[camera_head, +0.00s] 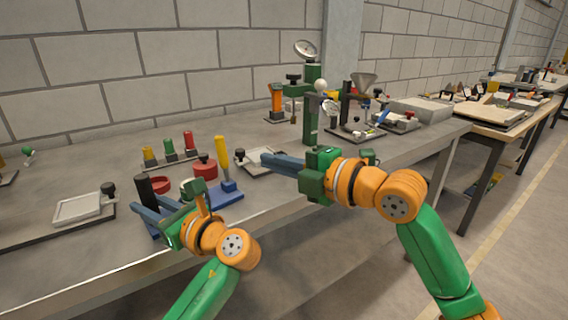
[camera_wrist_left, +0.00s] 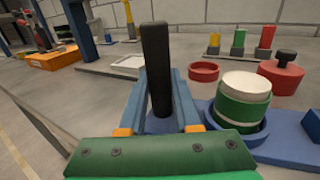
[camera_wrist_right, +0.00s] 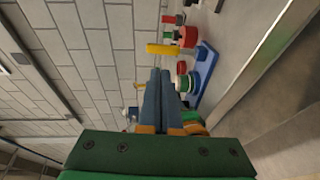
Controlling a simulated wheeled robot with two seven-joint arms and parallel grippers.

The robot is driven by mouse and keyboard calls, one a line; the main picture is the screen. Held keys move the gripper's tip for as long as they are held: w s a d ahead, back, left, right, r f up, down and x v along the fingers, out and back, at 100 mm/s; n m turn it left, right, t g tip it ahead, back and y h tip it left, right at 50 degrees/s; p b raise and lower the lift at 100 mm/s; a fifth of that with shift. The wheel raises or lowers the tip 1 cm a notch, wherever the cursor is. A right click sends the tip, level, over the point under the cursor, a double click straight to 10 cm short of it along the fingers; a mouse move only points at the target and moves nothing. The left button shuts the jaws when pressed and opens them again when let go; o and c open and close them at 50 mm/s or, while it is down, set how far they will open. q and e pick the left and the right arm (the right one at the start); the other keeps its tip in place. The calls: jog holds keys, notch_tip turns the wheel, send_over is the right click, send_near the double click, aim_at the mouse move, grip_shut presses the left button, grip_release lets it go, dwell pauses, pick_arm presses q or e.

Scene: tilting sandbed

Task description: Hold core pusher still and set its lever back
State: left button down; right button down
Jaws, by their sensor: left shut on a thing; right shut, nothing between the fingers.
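The core pusher has a long blue base (camera_head: 226,195) with a black post handle (camera_head: 145,188) at its left end and a yellow lever (camera_head: 222,158) at its right end. The lever stands nearly upright, leaning slightly left. In the left wrist view a green and white cylinder (camera_wrist_left: 242,100) sits in a round blue holder on the base. My left gripper (camera_head: 148,204) is shut on the black handle, which also shows between its fingers in the left wrist view (camera_wrist_left: 157,70). My right gripper (camera_head: 264,157) is shut and empty, right of the yellow lever and apart from it.
A red ring (camera_wrist_left: 203,71) and a red lidded pot (camera_head: 204,167) stand behind the pusher. A rack with yellow, green and red pegs (camera_head: 170,148) is farther back. A pale tray (camera_head: 76,209) lies left. A green stand (camera_head: 311,120) is behind my right gripper.

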pick_arm(q)
jog(key=c, duration=0.5)
grip_release()
jog(key=shift+c, duration=0.2)
pick_arm(e)
jog(key=v, duration=0.2)
jog(key=shift+s+d+r, duration=0.15)
jog(key=shift+s+d, duration=0.1)
jog(key=shift+s, duration=0.05)
